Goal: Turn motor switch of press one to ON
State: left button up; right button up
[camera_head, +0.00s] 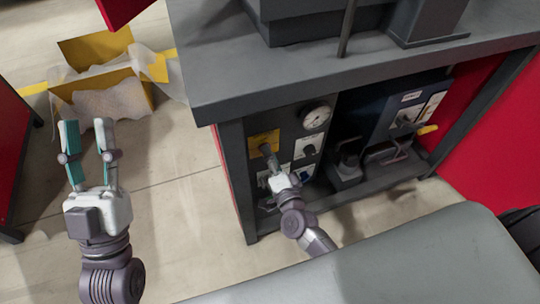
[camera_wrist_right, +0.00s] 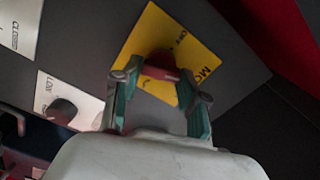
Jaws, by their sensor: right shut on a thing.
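The motor switch is a red knob (camera_wrist_right: 160,66) on a yellow label plate (camera_wrist_right: 185,35) in the right wrist view. Part of the plate's lettering is readable there. In the head view the yellow plate (camera_head: 264,141) sits on the dark front panel of the press, and my right gripper (camera_head: 268,152) covers the knob. My right gripper (camera_wrist_right: 158,88) has its fingers on both sides of the red knob and is shut on it. My left gripper (camera_head: 87,140) is open and empty, over the floor at the left.
A pressure gauge (camera_head: 316,117) and a black knob (camera_head: 308,149) are on the same panel, right of the switch. A grey tabletop (camera_head: 240,75) overhangs the panel. A yellow box (camera_head: 98,85) stands on the floor at the back left.

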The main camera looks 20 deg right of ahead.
jog(key=shift+m, duration=1.8)
jog(key=shift+f, duration=0.1)
jog(key=o, duration=1.1)
jog(key=shift+o, duration=0.2)
jog(key=s, duration=1.2)
jog(key=shift+d, duration=0.25)
jog(key=shift+s, duration=0.1)
